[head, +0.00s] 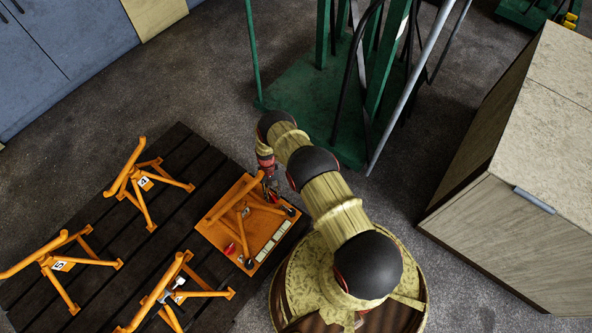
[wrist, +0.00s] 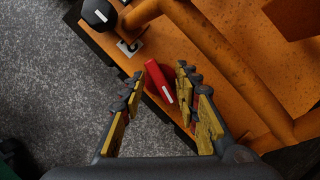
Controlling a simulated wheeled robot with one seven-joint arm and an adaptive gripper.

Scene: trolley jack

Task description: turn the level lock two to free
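An orange panel (head: 225,232) lies on the dark slatted platform and carries an orange tube frame, black knobs and a small red part (head: 229,248). In the wrist view the orange panel (wrist: 205,80) fills the upper right. A red lever-like piece (wrist: 160,82) with a pale stripe lies between and beyond my fingertips. A black knob (wrist: 99,14) with a white mark sits at the panel's corner. My gripper (wrist: 159,74) is open over the panel edge, holding nothing visible; in the head view my gripper (head: 270,188) is at the panel's upper right. I cannot tell which part is level lock two.
Orange stands (head: 143,183), numbered 4 and 5, and another stand (head: 178,293) share the slatted platform (head: 95,235). A green machine base (head: 310,95) stands behind my arm. A wooden cabinet (head: 515,235) is at right, blue cabinets (head: 60,50) upper left. Grey floor lies between.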

